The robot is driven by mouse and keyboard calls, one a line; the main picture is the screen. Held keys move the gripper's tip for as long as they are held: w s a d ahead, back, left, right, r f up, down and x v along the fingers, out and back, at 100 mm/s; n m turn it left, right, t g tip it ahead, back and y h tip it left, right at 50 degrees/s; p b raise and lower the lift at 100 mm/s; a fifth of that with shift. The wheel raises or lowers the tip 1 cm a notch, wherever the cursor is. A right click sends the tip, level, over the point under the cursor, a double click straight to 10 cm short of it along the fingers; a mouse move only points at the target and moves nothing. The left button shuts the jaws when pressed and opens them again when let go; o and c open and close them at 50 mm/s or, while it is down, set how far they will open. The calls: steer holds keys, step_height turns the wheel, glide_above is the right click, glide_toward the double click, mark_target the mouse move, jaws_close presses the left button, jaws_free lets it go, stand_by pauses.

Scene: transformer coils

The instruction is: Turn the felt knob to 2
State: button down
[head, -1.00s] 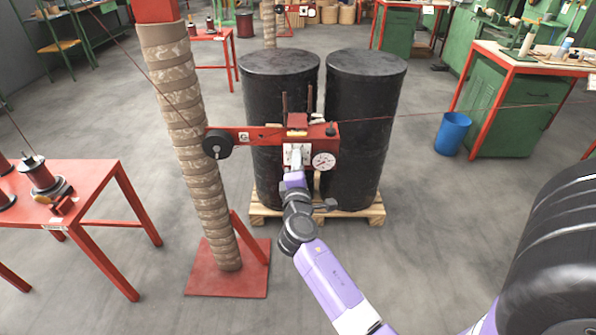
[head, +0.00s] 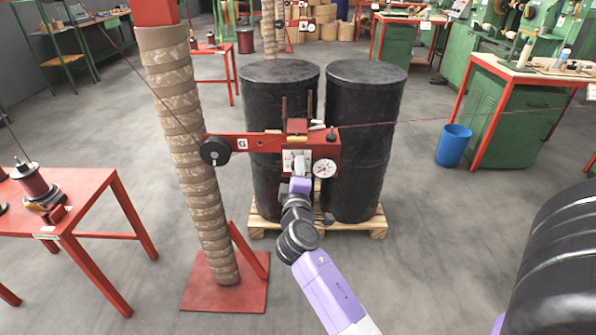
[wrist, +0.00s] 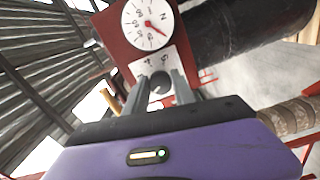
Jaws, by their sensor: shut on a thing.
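The red tensioner box (head: 262,143) sits on a post wrapped in brown ribbed material. Its white scale plate (head: 287,161) faces me, left of a round white gauge (head: 324,168). In the wrist view the gauge (wrist: 135,22) has a red pointer, and the plate (wrist: 146,67) carries marks too small to read for certain. The felt knob (wrist: 159,82) is dark and round, in front of the plate. My gripper (wrist: 160,90) has its grey fingers on either side of the knob and is shut on it. In the head view my gripper (head: 300,168) covers the knob. The knob's setting cannot be read.
Two black drums (head: 365,100) stand on a wooden pallet (head: 350,229) right behind the box. A thin dark red wire (head: 400,122) runs from the box to the right. A red table (head: 95,205) is at left, a blue bin (head: 453,146) at right.

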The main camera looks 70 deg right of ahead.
steer(key=c, duration=1.1)
jaws_free()
steer(key=v, duration=0.7)
steer(key=shift+s+a, duration=0.15)
steer(key=shift+a, duration=0.2)
